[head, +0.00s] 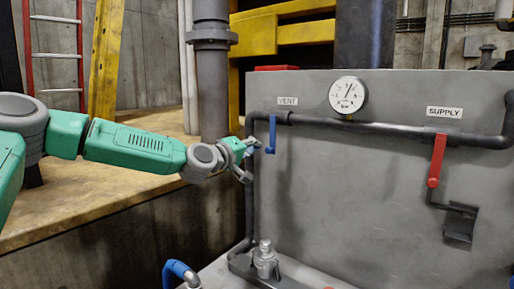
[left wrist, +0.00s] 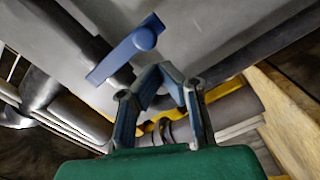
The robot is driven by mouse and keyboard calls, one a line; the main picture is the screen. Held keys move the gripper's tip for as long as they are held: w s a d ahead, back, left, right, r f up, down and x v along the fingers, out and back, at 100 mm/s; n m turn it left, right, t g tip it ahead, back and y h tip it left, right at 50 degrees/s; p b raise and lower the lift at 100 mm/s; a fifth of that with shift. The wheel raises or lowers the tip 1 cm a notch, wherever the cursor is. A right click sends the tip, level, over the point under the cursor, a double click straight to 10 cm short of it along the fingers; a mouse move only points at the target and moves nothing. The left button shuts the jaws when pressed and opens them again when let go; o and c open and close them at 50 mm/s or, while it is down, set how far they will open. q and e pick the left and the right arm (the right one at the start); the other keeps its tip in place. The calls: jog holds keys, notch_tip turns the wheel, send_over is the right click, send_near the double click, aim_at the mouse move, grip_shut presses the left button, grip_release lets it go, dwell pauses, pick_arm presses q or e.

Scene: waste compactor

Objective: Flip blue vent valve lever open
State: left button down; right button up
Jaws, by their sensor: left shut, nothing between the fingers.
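The blue vent lever (head: 271,135) hangs down from the pipe just below the VENT label on the grey panel. In the left wrist view the blue lever (left wrist: 126,50) lies slantwise above and left of my fingertips. My left gripper (head: 251,150) is just left of the lever in the head view. In the left wrist view my left gripper (left wrist: 160,72) has its fingertips together with nothing between them. A small gap shows between the fingertips and the lever there. My right gripper is not in view.
A dark pipe (head: 390,130) runs across the grey panel (head: 350,200). A round gauge (head: 348,95) sits above it. A red lever (head: 437,160) hangs under the SUPPLY label at right. A thick grey vertical pipe (head: 212,80) stands behind my left forearm.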

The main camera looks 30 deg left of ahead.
pick_arm(q)
jog(key=shift+d+f, duration=0.1)
jog(key=shift+d, duration=0.55)
jog(key=shift+f+n+b, duration=0.2)
jog(key=shift+n+b, duration=0.1)
jog(key=shift+b, duration=0.05)
